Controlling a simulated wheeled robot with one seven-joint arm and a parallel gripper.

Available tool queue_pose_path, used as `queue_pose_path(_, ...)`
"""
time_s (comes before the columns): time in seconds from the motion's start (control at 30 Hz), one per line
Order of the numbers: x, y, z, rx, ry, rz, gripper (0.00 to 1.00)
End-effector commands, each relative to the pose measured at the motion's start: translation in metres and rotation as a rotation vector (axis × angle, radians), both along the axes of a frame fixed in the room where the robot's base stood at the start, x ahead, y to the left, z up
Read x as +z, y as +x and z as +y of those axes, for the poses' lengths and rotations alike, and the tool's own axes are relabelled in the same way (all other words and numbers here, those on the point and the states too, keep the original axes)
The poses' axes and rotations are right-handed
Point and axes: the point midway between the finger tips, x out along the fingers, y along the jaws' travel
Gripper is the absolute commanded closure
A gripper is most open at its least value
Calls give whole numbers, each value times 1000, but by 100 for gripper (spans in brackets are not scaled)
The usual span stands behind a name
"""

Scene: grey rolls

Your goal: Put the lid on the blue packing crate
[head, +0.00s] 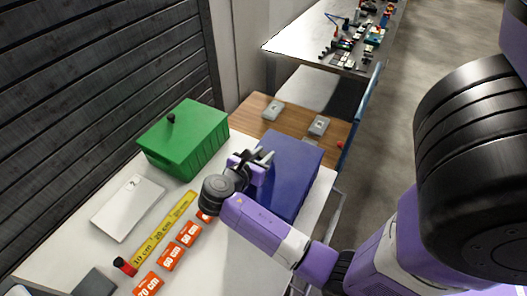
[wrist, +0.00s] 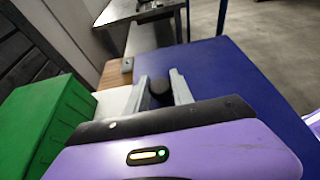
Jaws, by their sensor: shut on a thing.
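The blue lid (head: 295,157) is over the blue packing crate (head: 283,205) on the white table; I cannot tell whether it is fully seated or slightly above the rim. In the wrist view the lid (wrist: 235,75) is a broad flat blue panel with a black knob (wrist: 159,91). My gripper (head: 265,157) is at the lid's left part, its fingers shut on the knob. It also shows in the wrist view (wrist: 160,88), one finger on each side of the knob. My arm hides part of the crate's near side.
A green crate (head: 182,150) with a black-knobbed lid stands to the left. A white panel (head: 128,208), a yellow ruler strip (head: 165,230) and orange distance cards (head: 171,257) lie on the white table (head: 75,245). A wooden surface (head: 250,115) with small grey items lies behind.

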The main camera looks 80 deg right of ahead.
Motion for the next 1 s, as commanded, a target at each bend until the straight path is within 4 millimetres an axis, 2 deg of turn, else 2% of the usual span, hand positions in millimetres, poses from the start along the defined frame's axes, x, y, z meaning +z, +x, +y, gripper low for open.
queue_pose_path(0.27, -1, 0, 0, 0, 0, 0, 100)
queue_pose_path(0.3, -1, 0, 0, 0, 0, 0, 68)
queue_pose_path(0.4, -1, 0, 0, 0, 0, 0, 48)
queue_pose_path(0.43, -1, 0, 0, 0, 0, 0, 47)
queue_pose_path(0.77, 0, 1, 2, 0, 0, 1, 47)
queue_pose_path(0.87, 3, 3, 10, 2, 0, 0, 47)
queue_pose_path(1.0, 11, 9, 31, 4, -1, 0, 47)
